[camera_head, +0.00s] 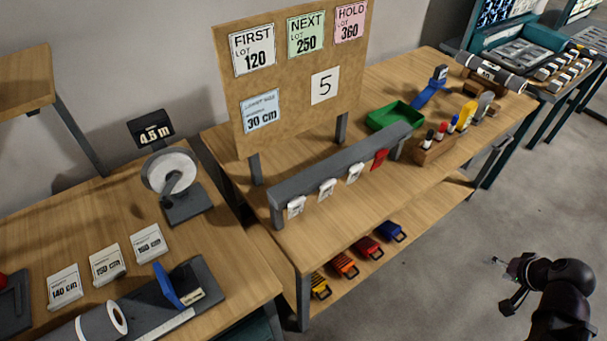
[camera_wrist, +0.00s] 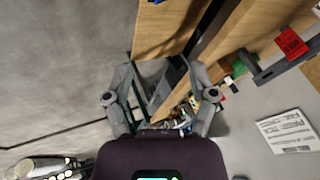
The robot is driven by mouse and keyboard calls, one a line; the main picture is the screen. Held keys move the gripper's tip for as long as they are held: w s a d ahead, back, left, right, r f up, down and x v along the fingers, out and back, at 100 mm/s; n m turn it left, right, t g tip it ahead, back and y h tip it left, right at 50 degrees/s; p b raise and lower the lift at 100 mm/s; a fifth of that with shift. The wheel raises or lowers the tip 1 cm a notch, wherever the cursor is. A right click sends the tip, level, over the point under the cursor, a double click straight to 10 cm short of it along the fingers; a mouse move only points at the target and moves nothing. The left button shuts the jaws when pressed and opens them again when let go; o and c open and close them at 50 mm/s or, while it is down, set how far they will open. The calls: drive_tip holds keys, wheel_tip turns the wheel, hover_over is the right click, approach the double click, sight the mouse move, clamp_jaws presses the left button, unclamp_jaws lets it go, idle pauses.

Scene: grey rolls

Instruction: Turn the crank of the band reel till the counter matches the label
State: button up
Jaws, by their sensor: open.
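The band reel (camera_head: 168,170) stands on the left table in the head view, a pale disc on a dark base. Its dark crank (camera_head: 177,183) shows against the front of the disc. The counter (camera_head: 153,134) above it is a dark display that seems to read 4.5 m. A blue label (camera_head: 262,111) on the board reads 30 cm; I cannot tell whether it is the matching label. My gripper (camera_head: 503,285) is open and empty over the floor at lower right, far from the reel. In the wrist view my gripper (camera_wrist: 160,105) has its fingers apart, and the reel is not visible.
White cards (camera_head: 107,265) and a white roll (camera_head: 103,323) lie on the left table. The middle table has a grey rail (camera_head: 340,172) with hanging tags, a green tray (camera_head: 394,116) and a brown board (camera_head: 285,60). Open floor lies between my arm and the tables.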

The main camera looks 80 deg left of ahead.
drive_tip(key=s+a+r+n+g+y, duration=0.2)
drive_tip(key=s+a, duration=1)
drive_tip(key=s, duration=0.1)
drive_tip(key=s+a+r+n+g+y, duration=0.2)
drive_tip(key=s+a+n, duration=0.1)
drive_tip(key=s+a, duration=0.95)
drive_tip(key=s+a+r+n+g+b, duration=0.1)
drive_tip(key=s+a+r+g, duration=0.15)
drive_tip(key=s, duration=1.05)
drive_tip(key=s+a+r+n+g+b, duration=0.15)
drive_tip(key=s+a, duration=0.25)
drive_tip(key=s, duration=0.9)
drive_tip(key=n+g+b, duration=0.1)
drive_tip(key=g+b, duration=0.2)
drive_tip(key=b, duration=0.8)
approach(170, 206)
drive_tip(key=shift+f+v, duration=0.1)
drive_tip(key=shift+v, duration=0.6)
drive_tip(key=shift+f+v, duration=0.15)
drive_tip(key=shift+v, duration=0.55)
drive_tip(key=shift+a, duration=0.1)
drive_tip(key=b+x, duration=0.1)
drive_tip(key=x, duration=0.8)
drive_tip(key=b+x, duration=0.1)
drive_tip(key=x, duration=0.3)
drive_tip(key=shift+s+a+r+b, duration=0.15)
drive_tip(key=shift+s+r+b, duration=0.1)
drive_tip(key=shift+s+b, duration=0.1)
drive_tip(key=shift+c, duration=0.2)
